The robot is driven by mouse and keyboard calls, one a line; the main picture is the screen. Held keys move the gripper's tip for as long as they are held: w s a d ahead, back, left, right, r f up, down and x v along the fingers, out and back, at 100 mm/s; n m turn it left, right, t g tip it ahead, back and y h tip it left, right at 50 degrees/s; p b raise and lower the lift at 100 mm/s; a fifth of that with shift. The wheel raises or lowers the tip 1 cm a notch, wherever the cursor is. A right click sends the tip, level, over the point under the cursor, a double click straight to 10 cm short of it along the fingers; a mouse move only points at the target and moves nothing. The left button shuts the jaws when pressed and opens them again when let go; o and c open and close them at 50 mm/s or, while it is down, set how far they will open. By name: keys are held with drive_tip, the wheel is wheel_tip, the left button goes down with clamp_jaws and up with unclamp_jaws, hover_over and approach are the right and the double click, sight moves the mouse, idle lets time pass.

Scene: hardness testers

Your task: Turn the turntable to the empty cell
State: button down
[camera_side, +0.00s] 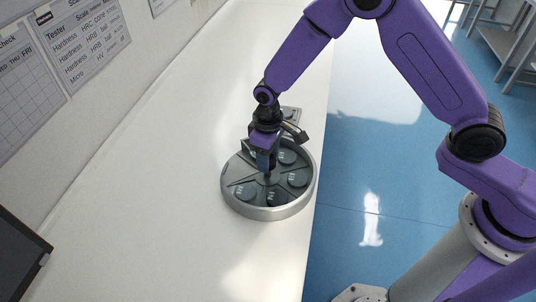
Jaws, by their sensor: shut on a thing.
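The turntable (268,211) is a round grey disc with a raised metal rim, near the right edge of the white bench. Dividers split it into cells, and several dark round blocks with pale marks sit in them, such as a block (298,179) at the right and a block (244,192) at the left. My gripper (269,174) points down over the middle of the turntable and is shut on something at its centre. The held part is too small to make out. My gripper and wrist hide the back left of the disc, so I cannot tell which cell is empty.
The white bench (150,220) is clear to the left and front. A dark screen-like object (18,260) stands at the lower left. The bench edge drops to a blue floor (365,190) at the right.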

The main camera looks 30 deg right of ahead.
idle(0.3)
drive_tip(key=shift+c, duration=2.4)
unclamp_jaws()
drive_tip(key=shift+r, duration=0.1)
wheel_tip(320, 180, up, 17)
drive_tip(key=shift+r, duration=0.2)
drive_tip(key=s+d+n, duration=0.2)
drive_tip(key=s+d, duration=0.4)
drive_tip(key=s, duration=0.3)
drive_tip(key=s+d+n, duration=0.2)
drive_tip(key=s+d, duration=0.4)
drive_tip(key=s, duration=0.4)
drive_tip(key=s+d+r+n, duration=0.1)
drive_tip(key=s+d+n, duration=0.1)
drive_tip(key=s+d, duration=0.4)
drive_tip(key=s, duration=0.3)
drive_tip(key=shift+s+d, duration=0.35)
drive_tip(key=shift+s, duration=0.05)
